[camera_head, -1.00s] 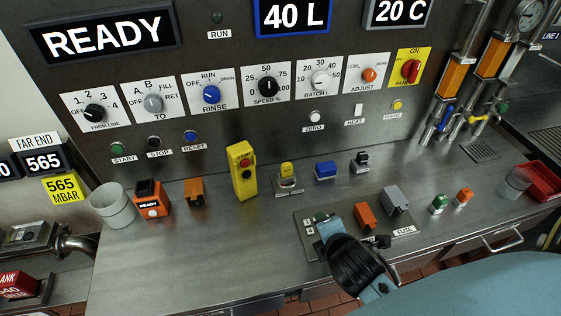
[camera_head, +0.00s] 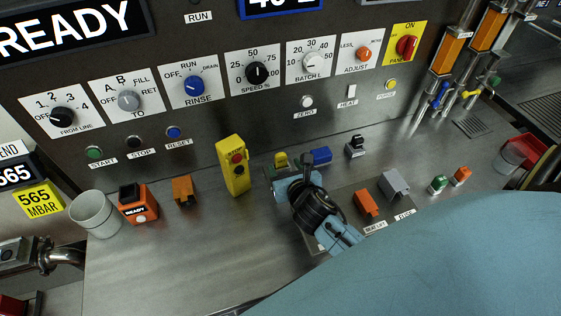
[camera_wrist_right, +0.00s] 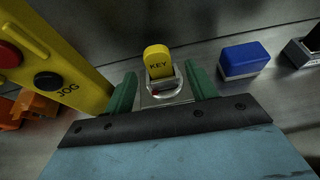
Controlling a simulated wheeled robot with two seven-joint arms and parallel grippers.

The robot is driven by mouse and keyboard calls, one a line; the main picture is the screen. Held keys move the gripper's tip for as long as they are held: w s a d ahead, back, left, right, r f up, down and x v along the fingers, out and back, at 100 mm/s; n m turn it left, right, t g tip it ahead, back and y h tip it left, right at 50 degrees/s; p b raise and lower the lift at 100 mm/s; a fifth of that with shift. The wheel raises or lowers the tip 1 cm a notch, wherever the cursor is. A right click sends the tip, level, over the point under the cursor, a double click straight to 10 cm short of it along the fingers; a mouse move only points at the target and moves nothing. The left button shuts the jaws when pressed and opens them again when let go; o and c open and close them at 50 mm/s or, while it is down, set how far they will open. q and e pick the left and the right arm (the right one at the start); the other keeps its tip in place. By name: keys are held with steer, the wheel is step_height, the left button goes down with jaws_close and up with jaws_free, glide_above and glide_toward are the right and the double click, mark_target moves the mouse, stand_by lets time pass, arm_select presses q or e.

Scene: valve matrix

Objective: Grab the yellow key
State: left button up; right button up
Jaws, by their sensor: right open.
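The yellow key (camera_wrist_right: 157,62) stands upright in a metal key switch (camera_wrist_right: 160,93) in the right wrist view, with the word KEY on its face. In the head view the yellow key (camera_head: 280,159) shows just beyond my right gripper (camera_head: 287,180). My right gripper (camera_wrist_right: 161,88) is open, with one green finger on each side of the key switch. The fingers look apart from the key. The lower part of the switch in the head view is hidden by the gripper. My left gripper is not in view.
A yellow pendant box (camera_head: 233,166) with red and black buttons stands close to the left of the key. A blue block (camera_head: 320,156) and a black switch (camera_head: 355,147) sit to the right. Orange and grey covers (camera_head: 395,185) are nearer. The left counter front is clear.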

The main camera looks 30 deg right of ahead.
mark_target(282, 161)
steer(key=shift+x, duration=3.2)
steer(key=shift+a+r, duration=0.1)
steer(key=c, duration=1.1)
